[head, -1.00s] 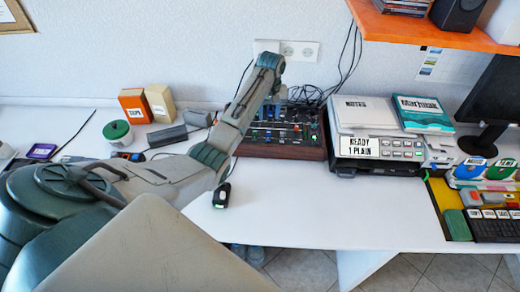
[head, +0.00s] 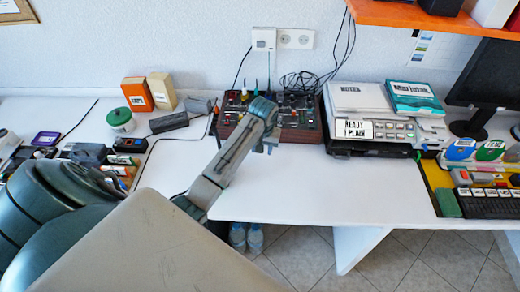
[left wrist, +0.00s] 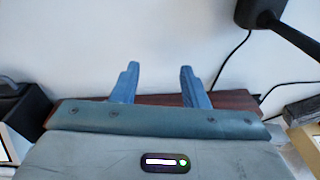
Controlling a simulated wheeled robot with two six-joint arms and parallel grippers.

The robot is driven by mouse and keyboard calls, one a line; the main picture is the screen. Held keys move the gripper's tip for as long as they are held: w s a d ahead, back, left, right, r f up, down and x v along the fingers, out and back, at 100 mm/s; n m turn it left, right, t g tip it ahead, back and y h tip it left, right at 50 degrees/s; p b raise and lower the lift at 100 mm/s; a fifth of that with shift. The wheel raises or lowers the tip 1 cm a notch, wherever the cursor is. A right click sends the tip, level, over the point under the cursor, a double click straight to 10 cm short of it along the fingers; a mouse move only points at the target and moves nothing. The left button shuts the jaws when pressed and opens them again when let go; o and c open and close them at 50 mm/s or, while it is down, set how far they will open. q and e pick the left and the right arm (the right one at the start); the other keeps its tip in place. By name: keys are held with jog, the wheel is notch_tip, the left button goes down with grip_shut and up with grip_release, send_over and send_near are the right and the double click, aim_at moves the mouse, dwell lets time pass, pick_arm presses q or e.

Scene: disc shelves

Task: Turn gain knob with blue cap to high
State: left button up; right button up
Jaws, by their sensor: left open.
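The wood-sided mixer (head: 300,136) stands at the back of the white desk, with a dark panel of several small knobs and coloured caps. The blue-capped gain knob cannot be picked out at this size; my wrist covers part of the panel. My left gripper (head: 270,147) is at the mixer's front edge in the head view, pointing down. In the left wrist view my left gripper (left wrist: 158,84) has its two blue fingers spread with nothing between them. A brown wooden strip (left wrist: 236,100), likely the mixer's, lies behind the fingers. My right gripper is not in view.
A grey machine (head: 372,132) stands close right of the mixer. Black cables (head: 300,82) lie behind it, below a wall socket (head: 295,39). A dark grey block (head: 169,122) lies to the left. The desk (head: 320,185) in front is clear.

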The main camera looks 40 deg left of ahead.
pick_arm(q)
jog(key=shift+s+d+f+m, duration=0.1)
jog(key=shift+s+d+f, duration=0.1)
jog(key=shift+s, duration=0.25)
jog(key=shift+s+d+f+m, duration=0.1)
jog(key=shift+s+d+f, duration=0.1)
jog(key=shift+s, duration=0.2)
jog(key=shift+s+d+f+m, duration=0.1)
jog(key=shift+s+d+f, duration=0.1)
jog(key=shift+s, duration=0.25)
